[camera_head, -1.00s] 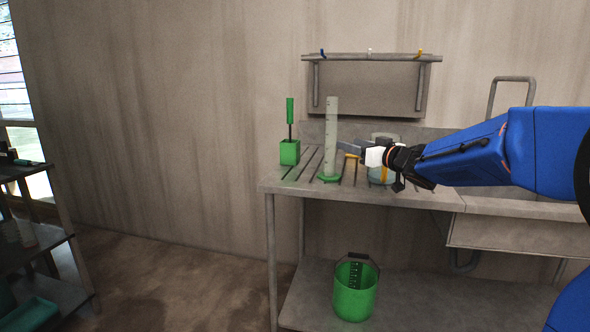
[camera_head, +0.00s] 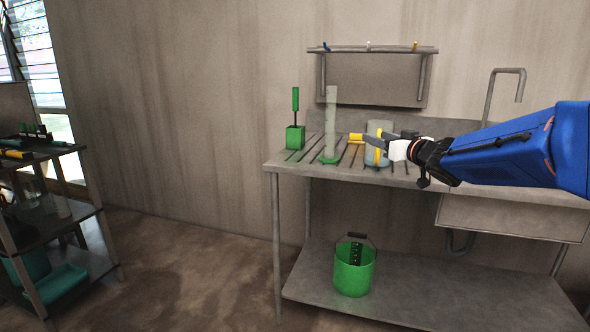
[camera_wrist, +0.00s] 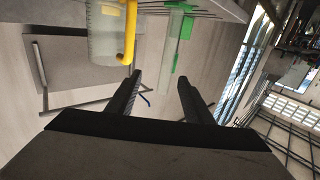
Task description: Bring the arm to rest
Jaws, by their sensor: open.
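My gripper (camera_head: 372,140) reaches in from the right in the head view, in front of the drainboard of the sink bench (camera_head: 284,163). In the wrist view my gripper (camera_wrist: 160,88) has its two dark fingers spread apart with nothing between them. The jar also shows at the top of the wrist view (camera_wrist: 103,40). A tall cylinder with a green base (camera_head: 331,115) stands left of the jar.
A green holder with a brush (camera_head: 295,136) stands at the drainboard's left end. A green bucket (camera_head: 353,272) sits on the lower shelf (camera_head: 420,290). A wall rack with hooks (camera_head: 375,50) hangs above. A dark shelf unit (camera_head: 95,243) stands left; the floor between is clear.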

